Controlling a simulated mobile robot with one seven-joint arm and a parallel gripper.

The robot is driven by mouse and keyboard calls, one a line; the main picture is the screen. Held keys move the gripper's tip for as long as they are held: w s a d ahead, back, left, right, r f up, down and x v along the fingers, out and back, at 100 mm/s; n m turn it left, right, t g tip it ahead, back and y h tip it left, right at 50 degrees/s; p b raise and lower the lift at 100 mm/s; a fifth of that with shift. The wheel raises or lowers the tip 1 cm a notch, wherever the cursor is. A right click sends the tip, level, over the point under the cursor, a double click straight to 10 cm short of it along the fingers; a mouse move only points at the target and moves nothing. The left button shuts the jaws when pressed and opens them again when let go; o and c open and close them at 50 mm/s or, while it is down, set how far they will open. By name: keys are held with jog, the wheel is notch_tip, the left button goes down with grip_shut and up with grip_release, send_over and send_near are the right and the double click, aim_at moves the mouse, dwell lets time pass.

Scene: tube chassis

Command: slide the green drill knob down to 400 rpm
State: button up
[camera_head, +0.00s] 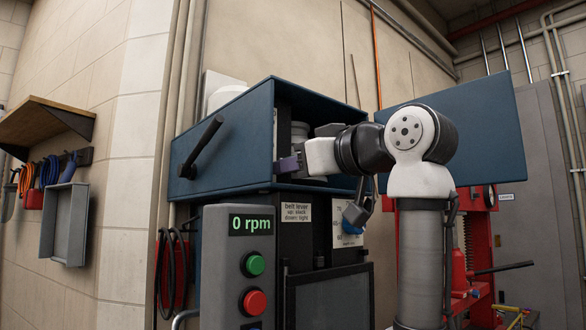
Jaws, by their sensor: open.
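My gripper (301,164) is at the open front of the blue drill head housing (235,140), pointing left. Its fingers are small in view and sit by a purple block (288,164); I cannot tell whether they touch it. No green sliding knob is clearly visible. The one green control I see is a round green button (255,265) on the grey control panel (226,290), apart from my gripper. The panel's display (250,225) reads 0 rpm. A scale plate (340,207) with numbers such as 70 and 60 is partly hidden behind my arm.
A red button (254,302) is below the green one. A belt lever label (296,213) is under the housing. A black handle (201,146) sticks out at the left. A blue open lid (480,100) stands behind my arm. A blue knob (352,216) is near the scale plate.

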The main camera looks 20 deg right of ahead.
jog(key=b+v, duration=0.2)
jog(key=v, duration=1)
jog(key=shift+s, duration=0.25)
